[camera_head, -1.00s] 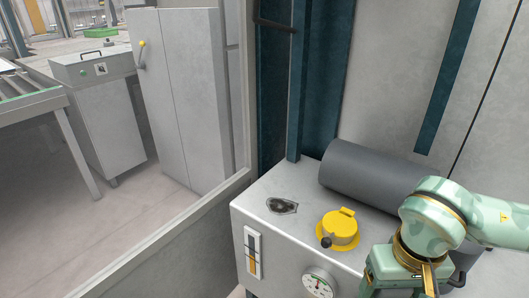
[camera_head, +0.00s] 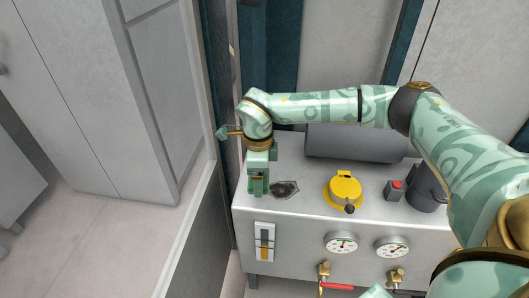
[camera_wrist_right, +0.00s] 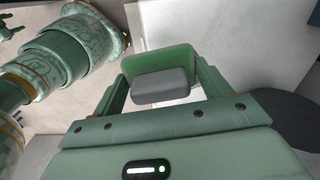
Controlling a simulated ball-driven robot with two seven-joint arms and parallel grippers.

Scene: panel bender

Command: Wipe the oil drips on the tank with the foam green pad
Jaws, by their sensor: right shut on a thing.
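The tank (camera_head: 300,221) is a grey metal box with a dark oil patch (camera_head: 285,189) on its top, near the left end. My right gripper (camera_head: 258,189) points down over the top's left end, just left of the patch. In the right wrist view, my right gripper (camera_wrist_right: 162,85) is shut on the foam green pad (camera_wrist_right: 165,59), which has a grey block (camera_wrist_right: 161,87) on its near side. The pad cannot be made out in the head view. I cannot tell whether it touches the tank. My left gripper is not identifiable in view.
A yellow filler cap (camera_head: 344,190) stands right of the patch. A dark grey cylinder (camera_head: 350,145) lies behind it, partly hidden by my right arm. A red button box (camera_head: 394,190) is further right. Gauges (camera_head: 341,243) and a red-handled valve (camera_head: 336,286) are on the front.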

